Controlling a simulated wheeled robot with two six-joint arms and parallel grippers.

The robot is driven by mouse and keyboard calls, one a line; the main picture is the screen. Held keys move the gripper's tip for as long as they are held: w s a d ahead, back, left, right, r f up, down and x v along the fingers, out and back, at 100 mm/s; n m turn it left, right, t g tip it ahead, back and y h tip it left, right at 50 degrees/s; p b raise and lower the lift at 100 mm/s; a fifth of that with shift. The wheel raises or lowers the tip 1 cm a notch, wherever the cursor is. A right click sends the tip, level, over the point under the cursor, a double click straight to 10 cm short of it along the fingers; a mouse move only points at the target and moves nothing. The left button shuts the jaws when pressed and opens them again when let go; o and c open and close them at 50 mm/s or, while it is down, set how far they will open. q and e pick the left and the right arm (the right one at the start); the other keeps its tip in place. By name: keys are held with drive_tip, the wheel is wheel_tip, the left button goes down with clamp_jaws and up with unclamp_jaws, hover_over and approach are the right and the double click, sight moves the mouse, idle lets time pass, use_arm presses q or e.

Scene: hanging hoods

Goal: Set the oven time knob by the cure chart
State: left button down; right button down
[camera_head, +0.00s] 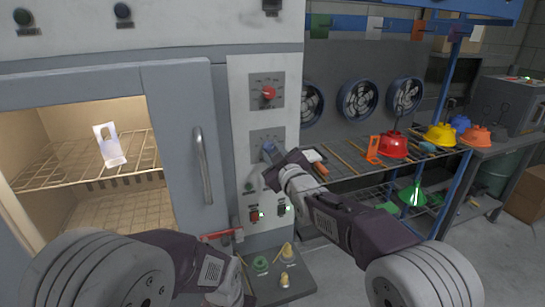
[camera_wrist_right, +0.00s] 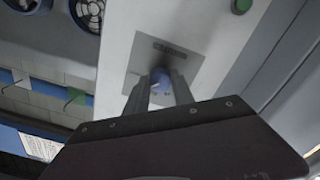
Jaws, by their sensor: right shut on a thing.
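The oven's control panel (camera_head: 237,92) carries a red knob (camera_head: 268,92) on an upper plate and a blue knob (camera_head: 268,147) on a lower plate. My right gripper (camera_head: 271,152) is at the blue knob. In the right wrist view the blue knob (camera_wrist_right: 159,76) sits between the two fingers of my right gripper (camera_wrist_right: 160,88), which are shut on it. Markings around the knobs are too small to read. My left arm's wrist (camera_head: 222,284) is low in front of the oven; its fingers are not clear. I cannot pick out a readable cure chart.
The door handle (camera_head: 202,165) is left of the panel. A shelf at right holds a red hood (camera_head: 393,145), a yellow hood (camera_head: 440,134) and tools.

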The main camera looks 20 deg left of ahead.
drive_tip(key=shift+n, duration=0.6)
drive_tip(key=shift+b, duration=0.3)
drive_tip(key=c, duration=1.1)
unclamp_jaws()
drive_tip(key=shift+s, duration=0.1)
drive_tip(key=shift+s+d, duration=0.25)
drive_tip(key=b+v, duration=0.2)
drive_tip(key=v, duration=0.6)
drive_tip(key=shift+s, duration=0.1)
